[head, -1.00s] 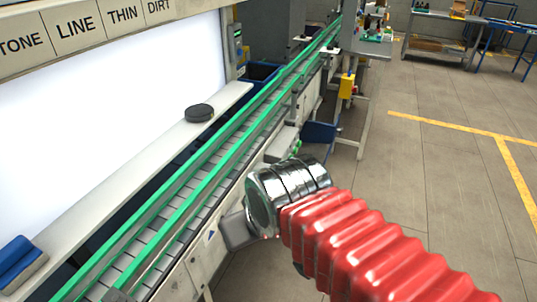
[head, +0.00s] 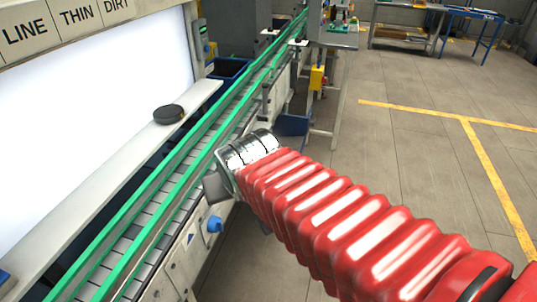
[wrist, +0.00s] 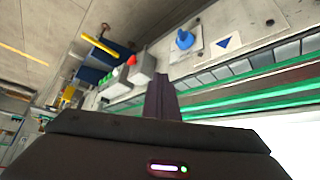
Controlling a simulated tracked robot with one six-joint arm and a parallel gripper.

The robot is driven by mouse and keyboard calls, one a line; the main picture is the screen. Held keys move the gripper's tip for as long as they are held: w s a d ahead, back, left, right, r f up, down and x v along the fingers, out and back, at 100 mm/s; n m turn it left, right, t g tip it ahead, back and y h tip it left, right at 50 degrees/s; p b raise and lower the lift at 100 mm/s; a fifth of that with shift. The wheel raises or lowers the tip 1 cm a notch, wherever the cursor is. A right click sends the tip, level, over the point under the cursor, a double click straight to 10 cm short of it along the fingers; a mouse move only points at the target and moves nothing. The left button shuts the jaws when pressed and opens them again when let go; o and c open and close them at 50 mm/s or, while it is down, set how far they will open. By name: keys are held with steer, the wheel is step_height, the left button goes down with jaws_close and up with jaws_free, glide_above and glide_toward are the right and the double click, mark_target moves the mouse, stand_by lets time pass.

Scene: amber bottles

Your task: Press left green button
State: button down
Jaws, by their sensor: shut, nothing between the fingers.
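My gripper (head: 216,186) is over the conveyor's near side in the head view, beyond my red arm sleeve. In the wrist view its closed fingers (wrist: 163,96) point up the picture, empty. Just left of them is a grey button box (wrist: 143,64) with a red button (wrist: 131,61) on its end. In the head view my arm hides the button box. The fingers look apart from the box.
The conveyor (head: 160,205) with green rails runs along the left. A blue knob (head: 214,224) sits on its side panel. A dark round puck (head: 168,114) lies on the white ledge. A yellow box (head: 317,77) is mounted further back. The floor at right is clear.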

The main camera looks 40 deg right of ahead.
steer(key=w+d+f+m+t+h, duration=0.25)
steer(key=w+d, duration=0.45)
steer(key=d, duration=0.4)
steer(key=w+d+f+m+t+h, duration=0.1)
steer(key=w+d+f+m, duration=0.15)
steer(key=w+d, duration=0.65)
steer(key=s+d+f+m+t+y, duration=0.4)
steer(key=d+f+m, duration=0.1)
steer(key=d+f, duration=0.6)
steer(key=shift+s+d+f+t, duration=0.2)
steer(key=shift+d+f+t, duration=0.2)
steer(key=shift+d, duration=0.55)
steer(key=shift+w+a, duration=0.1)
steer(key=w+a, duration=0.5)
steer(key=w, duration=0.1)
steer(key=shift+w, duration=0.4)
steer(key=shift+a, duration=0.2)
steer(key=shift+w+a+r, duration=0.1)
steer(key=shift+w+a, duration=0.05)
steer(key=shift+w, duration=0.1)
